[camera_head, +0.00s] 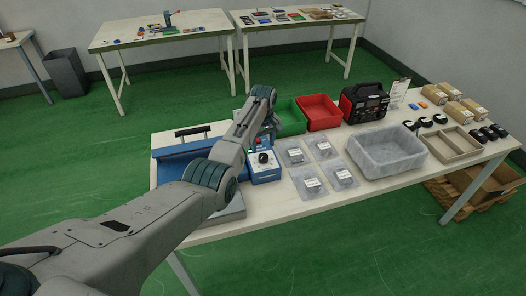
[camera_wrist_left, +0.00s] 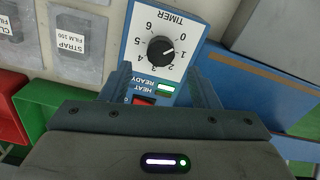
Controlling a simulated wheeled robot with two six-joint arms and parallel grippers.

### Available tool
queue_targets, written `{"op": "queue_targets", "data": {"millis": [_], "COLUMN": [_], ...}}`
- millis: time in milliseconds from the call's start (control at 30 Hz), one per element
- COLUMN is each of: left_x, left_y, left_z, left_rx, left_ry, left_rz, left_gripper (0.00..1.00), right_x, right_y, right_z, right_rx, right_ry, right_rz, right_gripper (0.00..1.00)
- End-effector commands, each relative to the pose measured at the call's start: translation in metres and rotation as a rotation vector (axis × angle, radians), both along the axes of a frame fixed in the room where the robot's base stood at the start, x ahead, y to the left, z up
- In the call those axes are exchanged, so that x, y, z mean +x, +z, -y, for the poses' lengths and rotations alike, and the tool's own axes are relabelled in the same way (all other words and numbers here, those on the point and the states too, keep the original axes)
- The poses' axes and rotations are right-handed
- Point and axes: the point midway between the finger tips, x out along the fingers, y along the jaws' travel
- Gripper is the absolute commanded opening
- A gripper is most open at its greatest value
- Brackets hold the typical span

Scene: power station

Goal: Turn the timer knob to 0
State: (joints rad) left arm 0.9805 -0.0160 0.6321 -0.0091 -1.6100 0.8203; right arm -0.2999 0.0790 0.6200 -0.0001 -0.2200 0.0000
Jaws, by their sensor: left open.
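The timer box (camera_head: 265,177) is blue with a white front panel and stands on the near table, beside a blue machine. Its black round timer knob (camera_head: 263,157) also shows in the wrist view (camera_wrist_left: 160,49), upside down, inside a 0 to 6 scale. The white mark on the knob seems to point near 1. A green "heat ready" light (camera_wrist_left: 164,88) and a red switch (camera_wrist_left: 144,101) sit on the panel. My left gripper (camera_wrist_left: 162,82) is open and empty, its fingers spread in front of the panel on the switch side of the knob, apart from it. My right gripper is out of view.
The blue sealing machine (camera_head: 180,150) stands beside the box. Labelled clear bags (camera_head: 310,186) lie to its right. Green (camera_head: 290,118) and red bins (camera_head: 320,112) stand behind, with a black-red power unit (camera_head: 364,102) and a grey tub (camera_head: 385,153) further right.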

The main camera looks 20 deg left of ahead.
Motion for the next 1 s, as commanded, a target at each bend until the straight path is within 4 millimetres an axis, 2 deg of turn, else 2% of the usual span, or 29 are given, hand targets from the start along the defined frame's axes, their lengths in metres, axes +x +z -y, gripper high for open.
{"op": "queue_targets", "data": {"millis": [200,400,1000], "left_x": [0.0,0.0,-0.001], "left_y": [0.038,0.056,0.058], "left_z": [0.0,0.0,0.0], "left_rx": [0.0,0.0,0.0], "left_ry": [0.0,0.0,0.0], "left_rz": [0.003,0.0,-0.001], "left_gripper": [0.56,0.56,0.56], "right_x": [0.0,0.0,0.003], "right_y": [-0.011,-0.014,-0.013], "right_z": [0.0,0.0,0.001], "right_rx": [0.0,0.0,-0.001], "right_ry": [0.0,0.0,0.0], "right_rz": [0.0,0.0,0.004], "right_gripper": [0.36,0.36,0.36]}}
